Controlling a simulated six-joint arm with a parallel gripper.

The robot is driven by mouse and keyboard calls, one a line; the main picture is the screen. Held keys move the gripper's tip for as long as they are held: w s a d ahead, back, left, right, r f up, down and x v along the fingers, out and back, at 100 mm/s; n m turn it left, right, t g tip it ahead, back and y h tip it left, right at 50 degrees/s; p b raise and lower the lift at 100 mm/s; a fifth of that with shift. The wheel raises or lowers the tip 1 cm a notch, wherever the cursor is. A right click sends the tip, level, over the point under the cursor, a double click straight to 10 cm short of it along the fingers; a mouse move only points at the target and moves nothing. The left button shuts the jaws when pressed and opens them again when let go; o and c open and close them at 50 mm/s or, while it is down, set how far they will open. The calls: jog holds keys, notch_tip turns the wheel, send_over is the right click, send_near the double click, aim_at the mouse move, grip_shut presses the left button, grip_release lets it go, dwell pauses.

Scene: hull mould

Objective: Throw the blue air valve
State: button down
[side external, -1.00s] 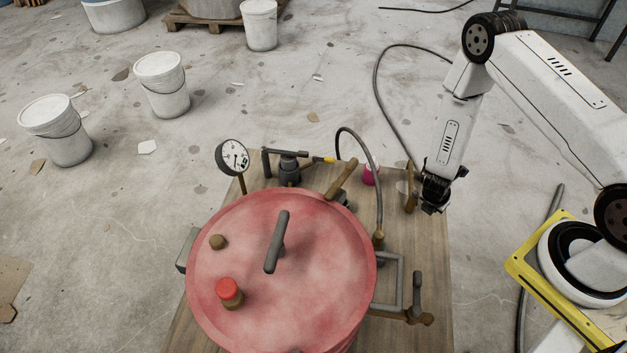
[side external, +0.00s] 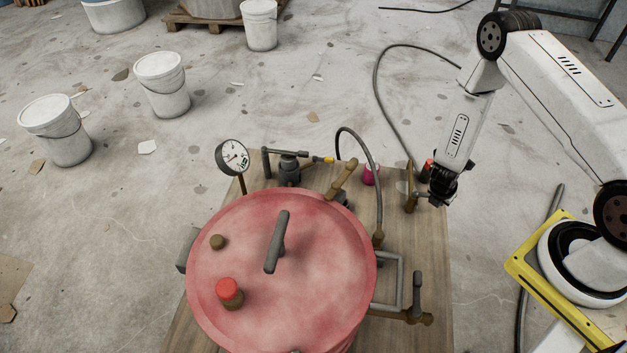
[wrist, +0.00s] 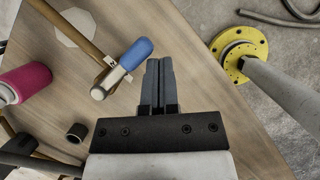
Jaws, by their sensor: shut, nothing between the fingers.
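The air valve's blue handle (wrist: 136,53) shows in the wrist view, just left of my gripper. It slants up to the right from a pale pivot end beside a brass pipe. My gripper (wrist: 159,62) is shut and empty, its fingertips beside the blue handle; whether they touch it I cannot tell. In the side external view my gripper (side external: 438,200) points down by the board's right edge, right of an upright brass pipe (side external: 410,190). The blue handle cannot be made out there.
The round red lid (side external: 325,255) fills the board's middle. A magenta-bodied part (wrist: 30,82) is left of the valve. A pressure gauge (side external: 232,157) stands at the back left. A black hose (side external: 378,75) runs behind.

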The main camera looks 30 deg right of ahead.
jog(key=shift+s+a, duration=0.1)
jog(key=shift+a, duration=0.05)
jog(key=s+a+r, duration=0.5)
jog(key=r, duration=0.4)
jog(key=shift+r, duration=0.15)
dwell(0.7)
jog(key=shift+s+a, duration=0.1)
dwell(0.4)
jog(key=a+r+m+y, duration=0.1)
jog(key=a+r+m, duration=0.2)
jog(key=r+m, duration=0.3)
jog(key=w+a+r+m+t+y, duration=0.1)
jog(key=a+r+m+y, duration=0.1)
jog(key=a+r+m, duration=0.2)
jog(key=w+a+r+m+t+y, duration=0.1)
jog(key=a+r+m, duration=0.3)
jog(key=r+m, duration=0.5)
notch_tip(320, 180, up, 4)
jog(key=shift+a+r+m, duration=0.15)
jog(key=shift+a+m, duration=0.1)
jog(key=shift+m, duration=0.15)
